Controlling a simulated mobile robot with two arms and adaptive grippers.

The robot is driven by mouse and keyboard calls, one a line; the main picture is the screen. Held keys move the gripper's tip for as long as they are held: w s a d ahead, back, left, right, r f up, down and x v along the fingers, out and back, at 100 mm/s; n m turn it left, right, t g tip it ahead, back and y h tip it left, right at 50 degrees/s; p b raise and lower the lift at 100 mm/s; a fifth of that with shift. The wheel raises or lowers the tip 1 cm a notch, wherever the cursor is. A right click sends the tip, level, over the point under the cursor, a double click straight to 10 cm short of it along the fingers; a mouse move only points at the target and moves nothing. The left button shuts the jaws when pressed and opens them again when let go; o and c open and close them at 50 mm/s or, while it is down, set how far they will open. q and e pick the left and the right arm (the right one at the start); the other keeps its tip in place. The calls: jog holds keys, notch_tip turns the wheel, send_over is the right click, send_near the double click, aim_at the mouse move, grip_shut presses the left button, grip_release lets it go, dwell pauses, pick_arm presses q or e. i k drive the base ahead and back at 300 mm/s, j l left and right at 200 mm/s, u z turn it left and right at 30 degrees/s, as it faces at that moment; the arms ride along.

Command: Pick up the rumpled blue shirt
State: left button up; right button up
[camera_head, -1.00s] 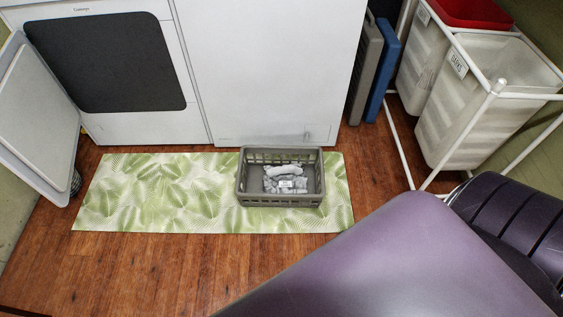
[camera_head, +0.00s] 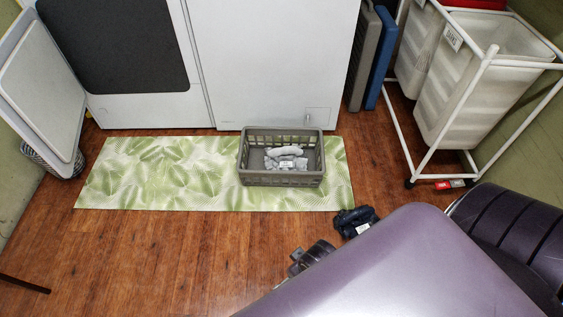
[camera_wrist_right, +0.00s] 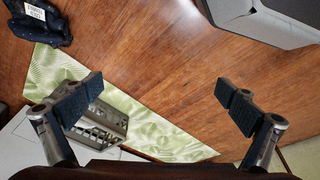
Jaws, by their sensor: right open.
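A dark navy rumpled cloth (camera_head: 356,221) with a small white tag lies on the wood floor, by the mat's front right corner, partly hidden behind my purple right arm. It looks like the blue shirt. In the right wrist view it (camera_wrist_right: 38,24) is at the top left corner, cut off by the edge, outside the fingers. My right gripper (camera_wrist_right: 158,106) is open and empty, its two dark pads wide apart. In the head view, a dark piece at my right arm's end shows left of the cloth. My left gripper is not in view.
A grey basket (camera_head: 282,180) with light grey cloth inside stands on the green leaf-print mat (camera_head: 150,182). White machines (camera_head: 270,65) stand behind. A white hamper cart (camera_head: 490,65) is at right, small red and dark items (camera_head: 446,184) by its foot. The left front floor is mostly clear.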

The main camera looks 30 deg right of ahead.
aim_at(351, 223)
jog(key=z, duration=1.95)
